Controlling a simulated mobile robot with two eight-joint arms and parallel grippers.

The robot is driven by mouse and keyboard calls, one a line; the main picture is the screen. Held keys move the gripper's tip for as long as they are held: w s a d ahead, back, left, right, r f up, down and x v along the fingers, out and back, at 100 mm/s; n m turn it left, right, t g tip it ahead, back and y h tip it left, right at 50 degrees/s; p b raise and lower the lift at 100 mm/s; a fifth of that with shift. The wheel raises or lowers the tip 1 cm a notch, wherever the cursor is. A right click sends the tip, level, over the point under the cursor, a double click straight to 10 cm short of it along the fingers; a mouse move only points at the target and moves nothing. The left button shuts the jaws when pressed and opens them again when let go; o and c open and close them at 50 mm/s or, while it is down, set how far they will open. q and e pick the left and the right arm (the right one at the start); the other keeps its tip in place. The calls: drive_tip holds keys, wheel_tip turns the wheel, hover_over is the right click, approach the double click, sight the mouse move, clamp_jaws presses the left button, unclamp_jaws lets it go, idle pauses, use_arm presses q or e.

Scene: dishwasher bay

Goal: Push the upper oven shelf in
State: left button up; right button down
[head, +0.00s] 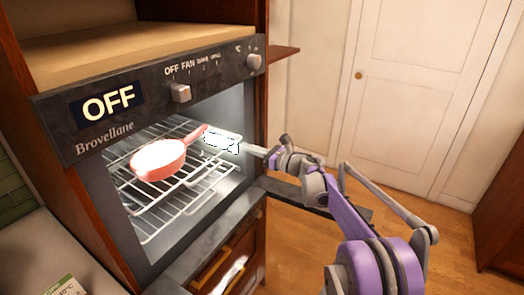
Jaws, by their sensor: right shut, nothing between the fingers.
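The oven (165,95) is open, and its cavity is lit. The upper oven shelf (135,186) is a wire rack inside the cavity. A red pan (160,160) rests on it, with its handle pointing up and right. A lower wire rack (160,222) shows beneath it. My right gripper (222,140) is shut and empty, at the right side of the oven opening beside the pan's handle. It is brightly lit, and I cannot tell whether it touches the upper shelf. My left gripper is not in view.
The oven door (215,245) is folded down below the opening. A wooden drawer (222,265) lies below. Open wooden floor (440,235) and a white door (425,80) are to the right.

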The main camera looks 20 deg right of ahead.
sight(233, 141)
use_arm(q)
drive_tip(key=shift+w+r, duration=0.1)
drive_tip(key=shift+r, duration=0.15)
use_arm(e)
drive_tip(key=shift+x, duration=0.95)
drive_tip(key=x, duration=0.2)
drive_tip(key=p+x, duration=0.1)
drive_tip(key=x, duration=0.1)
drive_tip(key=shift+w+a+r, duration=0.2)
drive_tip(key=shift+a, duration=0.05)
drive_tip(key=shift+w, duration=0.1)
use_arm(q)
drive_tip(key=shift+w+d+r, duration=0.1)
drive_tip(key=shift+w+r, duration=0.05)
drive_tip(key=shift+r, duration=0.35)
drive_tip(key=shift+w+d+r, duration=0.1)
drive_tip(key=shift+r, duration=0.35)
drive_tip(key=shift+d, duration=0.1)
use_arm(e)
drive_tip(key=shift+f, duration=0.15)
